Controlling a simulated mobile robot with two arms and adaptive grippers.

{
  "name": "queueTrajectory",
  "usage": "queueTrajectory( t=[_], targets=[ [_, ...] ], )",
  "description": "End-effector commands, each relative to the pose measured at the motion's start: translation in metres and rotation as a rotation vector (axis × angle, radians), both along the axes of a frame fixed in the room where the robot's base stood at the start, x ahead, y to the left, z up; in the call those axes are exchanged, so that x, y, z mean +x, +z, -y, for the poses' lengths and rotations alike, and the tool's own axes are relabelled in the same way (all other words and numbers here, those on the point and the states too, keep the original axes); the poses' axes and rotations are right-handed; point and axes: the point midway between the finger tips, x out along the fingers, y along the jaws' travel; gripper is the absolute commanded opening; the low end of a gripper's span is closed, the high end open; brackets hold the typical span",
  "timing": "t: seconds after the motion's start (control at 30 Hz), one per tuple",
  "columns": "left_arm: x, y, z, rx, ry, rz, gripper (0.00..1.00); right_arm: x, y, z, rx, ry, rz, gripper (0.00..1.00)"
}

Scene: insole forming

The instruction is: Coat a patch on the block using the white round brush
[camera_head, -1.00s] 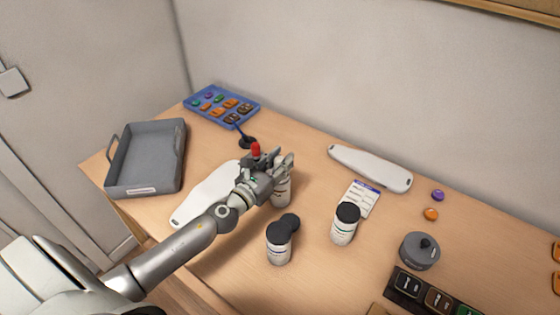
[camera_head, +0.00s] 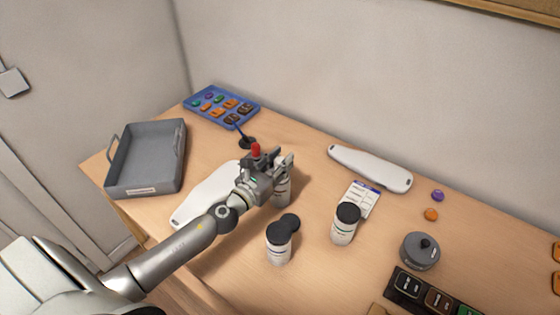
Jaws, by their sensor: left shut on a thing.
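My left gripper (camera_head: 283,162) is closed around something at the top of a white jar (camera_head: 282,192). Its fingers hide the jar's mouth and the held thing, so I cannot tell whether that is a brush or the jar. No white round brush shows clearly. A red-topped dark piece (camera_head: 255,150) shows beside the gripper; whether it is held is unclear. One white, sole-shaped block (camera_head: 208,194) lies left of the gripper, partly behind my arm. Another white block (camera_head: 370,167) lies near the wall. My right gripper is out of view.
A jar with a black lid (camera_head: 279,247) has a dark round piece (camera_head: 290,221) beside it. Another lidded jar (camera_head: 345,225) stands by a label card (camera_head: 364,196). A grey tray (camera_head: 151,191), blue tray (camera_head: 248,98), grey pot (camera_head: 419,253) and small balls (camera_head: 437,196) surround the work area.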

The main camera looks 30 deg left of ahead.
Motion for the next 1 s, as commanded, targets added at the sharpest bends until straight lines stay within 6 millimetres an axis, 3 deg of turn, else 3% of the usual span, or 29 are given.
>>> queueTrajectory(
  t=[0.8,1.0],
  targets=[
    [0.000,0.062,0.000,0.000,-0.001,-0.002,0.04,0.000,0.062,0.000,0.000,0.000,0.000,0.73],
    [0.000,0.070,0.000,0.000,-0.001,-0.002,0.04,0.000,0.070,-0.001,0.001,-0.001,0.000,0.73]
  ],
)
